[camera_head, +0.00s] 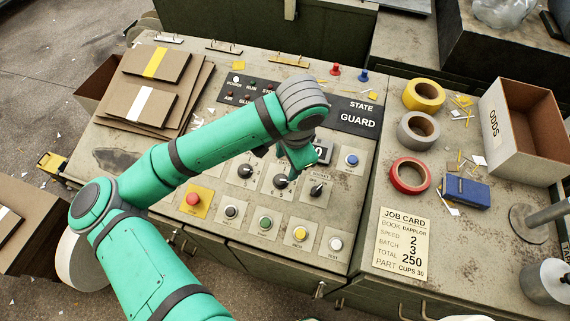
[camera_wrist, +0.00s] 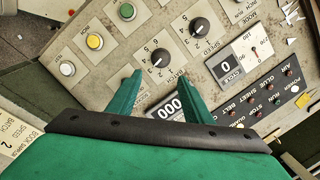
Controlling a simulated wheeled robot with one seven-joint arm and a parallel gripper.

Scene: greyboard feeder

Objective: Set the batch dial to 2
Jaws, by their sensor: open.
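The batch dial (camera_head: 317,189) is a black knob on a pale plate, the rightmost of the row of dials on the console. It shows in the wrist view (camera_wrist: 160,57) beyond the fingertips, with numerals around it. Its light pointer line faces the lower left there, near the 3; I cannot read the exact setting. My green gripper (camera_head: 297,165) is above the console, just behind the dials. In the wrist view my gripper (camera_wrist: 158,88) has its two fingers apart, with nothing between them. The fingers are short of the batch dial and do not appear to touch it.
Another dial (camera_wrist: 200,27) is beside it. Yellow (camera_head: 300,233) and white (camera_head: 335,243) buttons sit in front, a blue button (camera_head: 351,160) to the right. A counter (camera_wrist: 168,106) is partly hidden by a finger. Tape rolls and a job card (camera_head: 402,243) lie to the right.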

